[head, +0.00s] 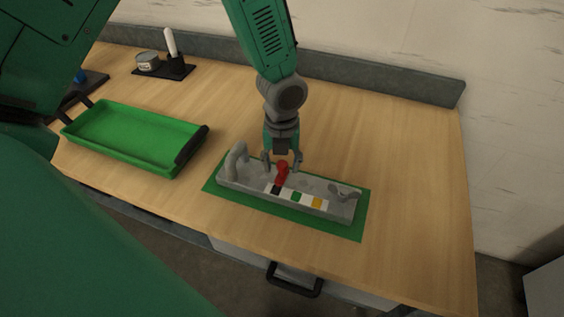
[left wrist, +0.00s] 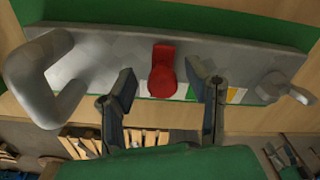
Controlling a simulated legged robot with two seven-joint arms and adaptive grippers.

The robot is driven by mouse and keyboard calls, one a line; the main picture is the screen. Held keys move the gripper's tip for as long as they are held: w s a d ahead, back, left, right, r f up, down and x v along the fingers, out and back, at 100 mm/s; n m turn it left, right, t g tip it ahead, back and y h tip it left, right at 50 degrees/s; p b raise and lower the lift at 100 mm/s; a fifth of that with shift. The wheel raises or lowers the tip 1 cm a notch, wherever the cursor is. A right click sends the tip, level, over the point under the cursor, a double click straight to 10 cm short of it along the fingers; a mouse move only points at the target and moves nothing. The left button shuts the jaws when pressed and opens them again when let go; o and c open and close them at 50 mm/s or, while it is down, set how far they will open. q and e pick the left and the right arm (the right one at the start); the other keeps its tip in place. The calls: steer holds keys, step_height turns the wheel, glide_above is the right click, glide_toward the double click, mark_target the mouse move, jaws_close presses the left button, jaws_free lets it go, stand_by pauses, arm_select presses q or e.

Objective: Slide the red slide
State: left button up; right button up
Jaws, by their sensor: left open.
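The red slide (head: 282,174) stands up from a grey fixture (head: 244,180) with black, white, green and yellow marks along its front. It sits next to the black mark at the left end of the row. My left gripper (head: 282,160) is open above the fixture, its fingers to either side of the red slide in the picture. In the left wrist view the red slide (left wrist: 162,72) shows between and beyond the open fingers of the left gripper (left wrist: 166,88). I cannot tell that either finger touches it. My right gripper is not in view.
The fixture has a bent grey handle (head: 233,158) at its left end and a small grey lever (head: 345,191) at its right. It lies on a green mat (head: 352,228). A green tray (head: 130,158) stands left; the wooden table (head: 405,170) is clear at right.

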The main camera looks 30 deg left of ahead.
arm_select(q)
steer(key=shift+d, duration=0.15)
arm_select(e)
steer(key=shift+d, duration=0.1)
arm_select(q)
steer(key=shift+d+r, duration=0.1)
steer(key=shift+c, duration=0.8)
jaws_close()
steer(key=shift+w+d, duration=0.1)
steer(key=shift+d, duration=0.3)
steer(key=d+p, duration=0.1)
steer(key=d, duration=0.1)
steer(key=w+d, duration=0.1)
steer(key=d, duration=0.2)
steer(key=shift+w+d+p, duration=0.15)
steer(key=shift+w+p, duration=0.05)
steer(key=shift+p, duration=0.2)
steer(key=shift+d, duration=0.4)
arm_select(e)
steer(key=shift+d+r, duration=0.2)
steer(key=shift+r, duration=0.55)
arm_select(q)
steer(key=shift+o, duration=0.8)
jaws_free()
steer(key=shift+a, duration=0.25)
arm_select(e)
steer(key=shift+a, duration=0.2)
